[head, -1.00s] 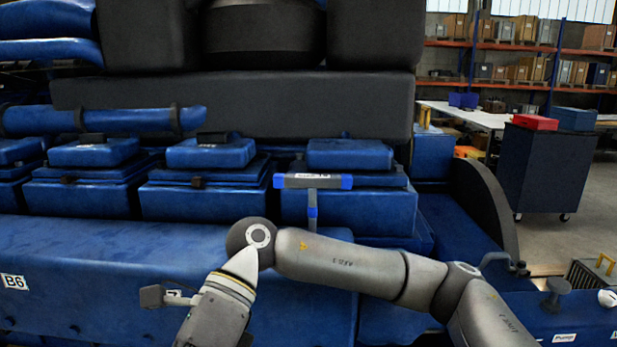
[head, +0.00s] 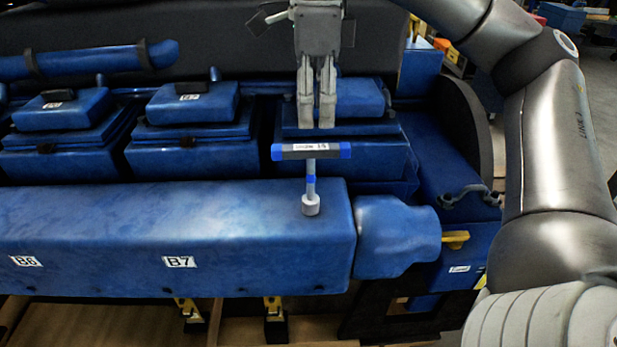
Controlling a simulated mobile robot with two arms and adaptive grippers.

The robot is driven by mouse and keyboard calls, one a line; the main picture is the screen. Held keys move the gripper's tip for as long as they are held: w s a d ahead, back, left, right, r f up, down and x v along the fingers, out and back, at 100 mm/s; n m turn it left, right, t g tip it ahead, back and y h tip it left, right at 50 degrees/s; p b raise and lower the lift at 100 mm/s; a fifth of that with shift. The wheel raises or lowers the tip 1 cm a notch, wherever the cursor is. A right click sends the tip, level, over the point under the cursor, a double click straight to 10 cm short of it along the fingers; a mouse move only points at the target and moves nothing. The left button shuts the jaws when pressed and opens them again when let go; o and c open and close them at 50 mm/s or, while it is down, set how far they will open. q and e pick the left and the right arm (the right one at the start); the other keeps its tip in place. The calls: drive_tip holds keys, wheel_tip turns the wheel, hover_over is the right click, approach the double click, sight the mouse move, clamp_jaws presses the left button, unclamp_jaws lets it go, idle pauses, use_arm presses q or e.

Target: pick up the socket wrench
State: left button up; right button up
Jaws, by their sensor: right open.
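The socket wrench (head: 311,165) has a T-shaped dark handle with blue ends and a white label. Its grey shaft with a blue band runs down to a round socket at the top of the long blue engine casing (head: 200,230), near its right end. The wrench stands roughly upright. My right gripper (head: 316,123) points down just above the handle in the picture, open, with nothing between its fingers. A small gap shows between fingertips and handle. How far apart they are in depth I cannot tell. My left gripper is out of view.
Blue cylinder covers (head: 190,105) stand in a row behind the casing, and a blue pipe (head: 90,60) runs above them. A dark curved guard (head: 465,125) stands to the right. Labels B6 and B7 mark the casing front.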

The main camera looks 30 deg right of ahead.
sight(311, 146)
wheel_tip(311, 146, down, 3)
drive_tip(key=shift+w+f, duration=0.1)
drive_tip(key=shift+w+f+p, duration=0.1)
drive_tip(key=shift+f+p, duration=0.4)
drive_tip(key=shift+p, duration=0.3)
drive_tip(key=f+p, duration=0.1)
drive_tip(key=f, duration=0.2)
drive_tip(key=shift+a+f+p, duration=0.15)
drive_tip(key=shift+a+p, duration=0.05)
drive_tip(key=shift+p, duration=0.15)
drive_tip(key=shift+f, duration=0.5)
clamp_jaws()
drive_tip(key=shift+r, duration=0.1)
